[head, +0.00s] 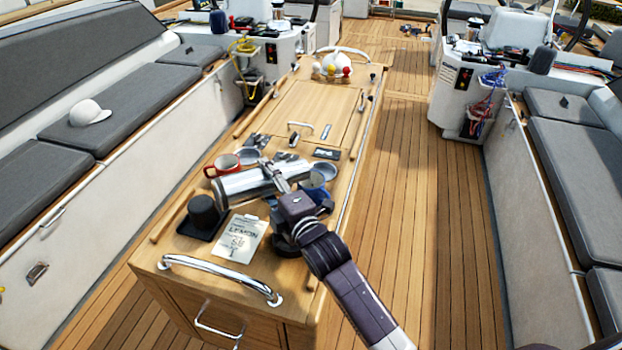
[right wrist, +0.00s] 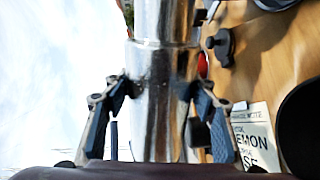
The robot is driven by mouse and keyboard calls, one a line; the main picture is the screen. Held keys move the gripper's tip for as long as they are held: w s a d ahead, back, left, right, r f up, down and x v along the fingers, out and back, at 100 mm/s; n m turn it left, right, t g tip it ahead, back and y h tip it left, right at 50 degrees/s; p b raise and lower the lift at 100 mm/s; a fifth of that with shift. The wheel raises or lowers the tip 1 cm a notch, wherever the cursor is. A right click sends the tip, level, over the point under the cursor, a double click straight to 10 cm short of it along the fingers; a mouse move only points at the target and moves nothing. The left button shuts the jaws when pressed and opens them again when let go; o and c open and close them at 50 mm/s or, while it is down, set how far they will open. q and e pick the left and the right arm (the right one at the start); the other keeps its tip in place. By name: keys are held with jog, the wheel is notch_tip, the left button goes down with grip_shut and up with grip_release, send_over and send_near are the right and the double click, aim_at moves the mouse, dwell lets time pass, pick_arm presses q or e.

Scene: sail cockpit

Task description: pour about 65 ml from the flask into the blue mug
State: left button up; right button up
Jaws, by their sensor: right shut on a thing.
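The flask (head: 240,184) is a shiny steel cylinder, tilted to nearly level above the cockpit table. My right gripper (head: 277,178) is shut around its body. In the right wrist view the flask (right wrist: 160,90) runs between the two fingers of this gripper (right wrist: 158,108). The blue mug (head: 320,196) stands at the table's right side, near the flask's right end and partly hidden behind my gripper. I cannot see its inside clearly, nor any liquid stream. My left gripper is not in view.
A red mug (head: 224,164) stands behind the flask. A black cup-like object (head: 204,212) on a dark mat and a lemon note card (head: 238,238) are at the front. A chrome rail (head: 220,272) crosses the table's near end.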

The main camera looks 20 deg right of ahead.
jog(key=shift+r, duration=0.25)
dwell(0.4)
